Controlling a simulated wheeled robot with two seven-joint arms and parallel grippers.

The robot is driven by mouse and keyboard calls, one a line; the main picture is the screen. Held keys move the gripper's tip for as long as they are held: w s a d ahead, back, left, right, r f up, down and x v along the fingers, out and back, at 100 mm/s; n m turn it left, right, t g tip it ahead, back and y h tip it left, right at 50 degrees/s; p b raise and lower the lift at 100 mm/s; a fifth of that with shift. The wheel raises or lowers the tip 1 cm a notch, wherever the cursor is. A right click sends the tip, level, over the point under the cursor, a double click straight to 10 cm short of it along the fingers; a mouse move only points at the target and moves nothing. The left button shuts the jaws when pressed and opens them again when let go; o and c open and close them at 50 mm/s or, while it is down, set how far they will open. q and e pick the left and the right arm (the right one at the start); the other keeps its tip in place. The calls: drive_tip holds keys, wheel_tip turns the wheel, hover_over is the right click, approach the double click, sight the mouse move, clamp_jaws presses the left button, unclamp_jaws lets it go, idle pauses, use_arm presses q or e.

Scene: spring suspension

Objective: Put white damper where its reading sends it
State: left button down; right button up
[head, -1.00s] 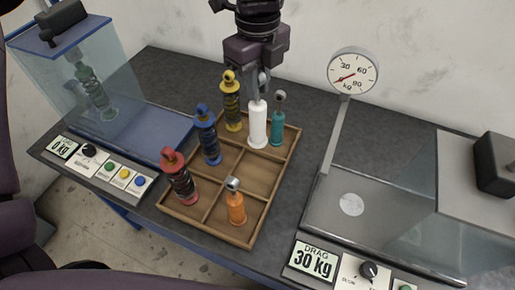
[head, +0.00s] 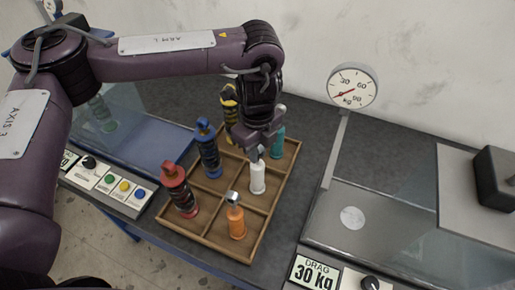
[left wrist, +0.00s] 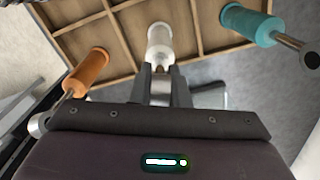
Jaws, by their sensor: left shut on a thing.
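The white damper (head: 257,178) is upright over the middle right compartment of the wooden tray (head: 208,248). I cannot tell if its base touches the tray floor. My left gripper (head: 255,155) is shut on its top from above. In the left wrist view the white damper (left wrist: 160,42) extends from between the fingers (left wrist: 160,82). A round dial gauge (head: 352,87) has its red needle to the lower left. The right station's display (head: 314,272) reads "DRAG 30 kg". My right gripper is not in view.
The tray also holds red (head: 180,188), blue (head: 208,150), yellow (head: 230,112), orange (head: 236,218) and teal (head: 277,145) dampers. A clear-walled station with coloured buttons (head: 124,187) is at left. The right station's plate (head: 385,222) is empty.

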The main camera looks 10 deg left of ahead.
use_arm(q)
drive_tip(key=shift+f, duration=0.15)
drive_tip(key=c, duration=1.4)
unclamp_jaws()
drive_tip(key=shift+r, duration=0.25)
wheel_tip(320, 180, up, 12)
drive_tip(key=shift+b, duration=0.5)
